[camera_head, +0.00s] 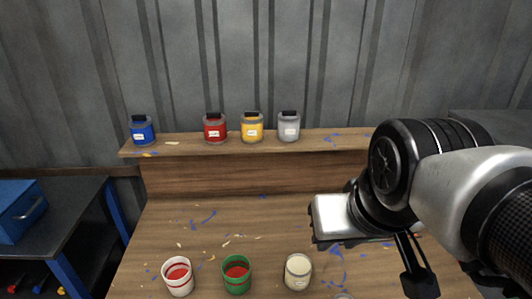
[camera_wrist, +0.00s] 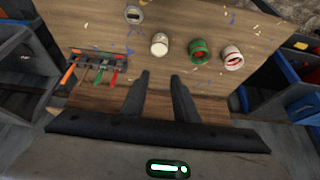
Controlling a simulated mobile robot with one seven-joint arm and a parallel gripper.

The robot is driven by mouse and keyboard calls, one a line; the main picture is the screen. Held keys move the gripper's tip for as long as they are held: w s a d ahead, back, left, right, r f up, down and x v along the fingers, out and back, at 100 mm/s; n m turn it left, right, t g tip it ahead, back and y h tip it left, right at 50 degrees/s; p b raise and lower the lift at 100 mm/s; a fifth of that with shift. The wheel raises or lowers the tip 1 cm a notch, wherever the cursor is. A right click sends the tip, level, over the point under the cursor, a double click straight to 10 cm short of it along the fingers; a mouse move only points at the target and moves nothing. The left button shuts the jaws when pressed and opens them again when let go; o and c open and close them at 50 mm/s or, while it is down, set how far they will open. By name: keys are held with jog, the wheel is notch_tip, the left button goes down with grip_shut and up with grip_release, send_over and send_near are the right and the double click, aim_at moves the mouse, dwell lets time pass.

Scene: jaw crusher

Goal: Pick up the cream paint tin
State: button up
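The cream paint tin (camera_head: 298,272) stands upright at the front of the wooden bench, right of the green tin (camera_head: 237,274). It also shows in the wrist view (camera_wrist: 159,46), beyond my fingertips and apart from them. My gripper (camera_wrist: 160,77) is open, with its two dark fingers spread and nothing between them. In the head view my arm comes in from the right, and the gripper is right of the cream tin, partly cut off or hidden.
A white tin with red inside (camera_head: 178,276) stands left of the green one. A grey tin (camera_wrist: 133,15) and a tool rack (camera_wrist: 97,63) flank the cream tin's other side. Blue, red, yellow and grey tins line the back shelf (camera_head: 340,139). A blue box (camera_head: 18,213) sits left.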

jog(key=o, duration=1.4)
jog(key=f+n+b, duration=0.1)
jog(key=f, duration=0.1)
jog(key=w+f+n+g+b, duration=0.1)
jog(key=f, duration=0.1)
jog(key=w+f+b, duration=0.1)
jog(key=f, duration=0.1)
jog(key=shift+w+d+f+n+g, duration=0.1)
jog(key=shift+d+f+n+g, duration=0.2)
jog(key=shift+n, duration=0.1)
jog(key=n+h+b, duration=0.9)
jog(key=n+b, duration=0.2)
jog(key=n, duration=0.6)
send_near(306, 267)
jog(key=s+d+r, duration=0.4)
jog(key=s+d, duration=0.1)
jog(key=s, duration=0.1)
jog(key=w+a+f+n+t+b, duration=0.1)
jog(key=f, duration=0.1)
jog(key=w+a+f+n+t+h+b, duration=0.1)
jog(key=w+f+n+b, duration=0.1)
jog(key=f, duration=0.1)
jog(key=w+a+f+n+t+h+b, duration=0.1)
jog(key=w+f+n+t, duration=0.1)
jog(key=f, duration=0.1)
jog(key=shift+w+a+f+b, duration=0.15)
jog(key=shift+w+a+b, duration=0.1)
jog(key=shift+b, duration=0.1)
jog(key=shift+b+x, duration=1)
jog(key=shift+x, duration=2.45)
